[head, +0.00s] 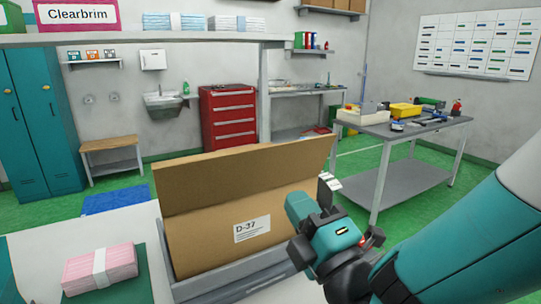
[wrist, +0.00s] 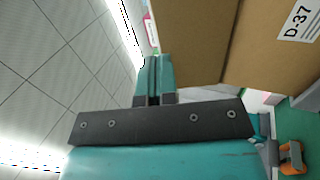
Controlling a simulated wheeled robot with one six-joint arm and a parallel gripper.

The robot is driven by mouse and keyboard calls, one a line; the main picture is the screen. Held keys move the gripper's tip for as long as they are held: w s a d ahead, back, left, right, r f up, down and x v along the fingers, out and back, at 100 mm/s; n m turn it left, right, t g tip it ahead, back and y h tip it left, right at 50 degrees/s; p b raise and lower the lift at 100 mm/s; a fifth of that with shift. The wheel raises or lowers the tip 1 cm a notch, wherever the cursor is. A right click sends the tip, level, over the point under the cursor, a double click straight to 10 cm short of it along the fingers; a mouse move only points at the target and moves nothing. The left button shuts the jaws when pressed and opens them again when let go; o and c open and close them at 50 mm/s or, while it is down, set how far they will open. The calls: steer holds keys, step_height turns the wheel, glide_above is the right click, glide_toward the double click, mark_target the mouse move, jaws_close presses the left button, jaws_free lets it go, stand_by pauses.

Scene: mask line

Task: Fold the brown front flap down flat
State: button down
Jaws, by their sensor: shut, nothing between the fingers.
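A brown cardboard box (head: 205,245) with a white D-37 label stands in a grey tray (head: 180,290) in front of me. A brown flap (head: 240,172) stands raised along its top, tilted up and not flat. In the wrist view, the labelled wall (wrist: 265,55) and the flap (wrist: 190,40) fill the upper right, divided by a crease. My gripper (head: 328,185) is at the box's right end, near the flap's right part. Its teal fingers (wrist: 153,75) are shut and empty, close to the flap; I cannot tell whether they touch it. The box's inside is hidden.
A banded pink stack (head: 100,270) lies on a green mat at the front left of the white table (head: 30,245). A grey workbench (head: 400,128) with tools stands behind at right. A red drawer cabinet (head: 229,118) stands at the back wall.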

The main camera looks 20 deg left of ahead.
mark_target(264, 151)
steer(key=p+x, duration=0.4)
steer(key=x, duration=0.4)
steer(key=shift+w+a+r, duration=0.2)
steer(key=shift+w+r, duration=0.05)
steer(key=shift+r, duration=0.1)
steer(key=shift+w+a+p, duration=0.45)
steer(key=shift+a+p, duration=0.1)
steer(key=shift+p, duration=0.2)
steer(key=shift+r+p, duration=0.15)
steer(key=shift+p, duration=0.15)
